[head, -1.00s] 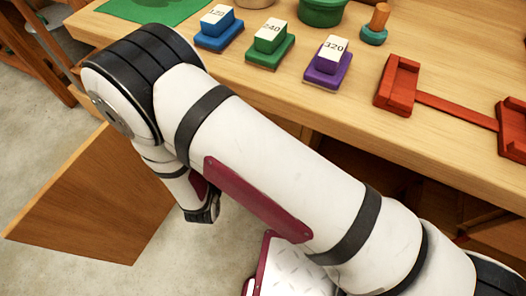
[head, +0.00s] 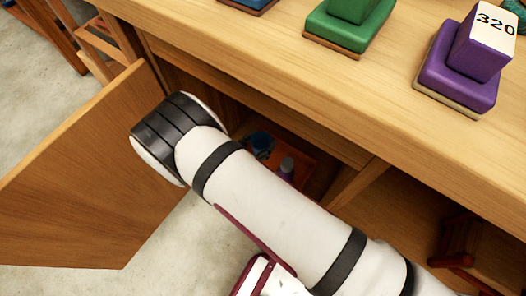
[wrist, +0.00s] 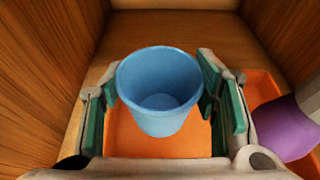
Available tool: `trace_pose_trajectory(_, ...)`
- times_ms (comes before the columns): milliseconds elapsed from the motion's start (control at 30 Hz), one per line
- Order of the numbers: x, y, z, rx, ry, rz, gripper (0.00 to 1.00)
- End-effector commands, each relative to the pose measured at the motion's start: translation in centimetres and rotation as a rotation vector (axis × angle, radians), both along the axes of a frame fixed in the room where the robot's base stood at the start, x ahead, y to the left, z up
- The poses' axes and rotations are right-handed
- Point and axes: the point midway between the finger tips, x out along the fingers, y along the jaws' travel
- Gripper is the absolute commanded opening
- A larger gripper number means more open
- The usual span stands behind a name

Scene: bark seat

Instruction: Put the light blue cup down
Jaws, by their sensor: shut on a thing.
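The light blue cup (wrist: 160,90) is upright between the green-padded fingers of my gripper (wrist: 158,100) in the wrist view. My gripper is shut on it. The cup is empty, with its open rim facing the camera. It is over an orange tray (wrist: 125,140) on the floor of a wooden compartment. I cannot tell whether its base touches the tray. In the head view a dark blue shape (head: 262,142) shows inside the cabinet, possibly the cup.
A purple object with a grey upper part (wrist: 285,128) stands on the tray at right, close to my gripper. Wooden walls (wrist: 50,50) enclose both sides. The open cabinet door (head: 85,175) is at left. Blocks, including the purple one (head: 462,75), sit on the bench top.

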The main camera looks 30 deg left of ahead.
Motion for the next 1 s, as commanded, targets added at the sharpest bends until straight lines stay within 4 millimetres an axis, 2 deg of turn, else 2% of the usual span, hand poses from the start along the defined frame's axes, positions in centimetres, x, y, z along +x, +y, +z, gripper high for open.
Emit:
trace_pose_trajectory(33, 0.0, 0.0, -0.9, 0.000, -0.001, 0.000, 0.27)
trace_pose_trajectory(167, 0.0, 0.0, -1.9, 0.001, -0.001, 0.000, 0.27)
trace_pose_trajectory(400, 0.0, 0.0, -4.9, 0.001, 0.000, 0.000, 0.27)
trace_pose_trajectory(767, 0.0, 0.0, -5.0, 0.000, 0.000, 0.001, 0.27)
trace_pose_trajectory(800, 0.0, 0.0, -5.1, 0.001, 0.000, 0.000, 0.59)
trace_pose_trajectory(867, 0.0, 0.0, -5.0, 0.000, 0.000, 0.000, 0.73)
trace_pose_trajectory(1000, 0.0, 0.0, -5.0, 0.000, 0.000, 0.000, 0.75)
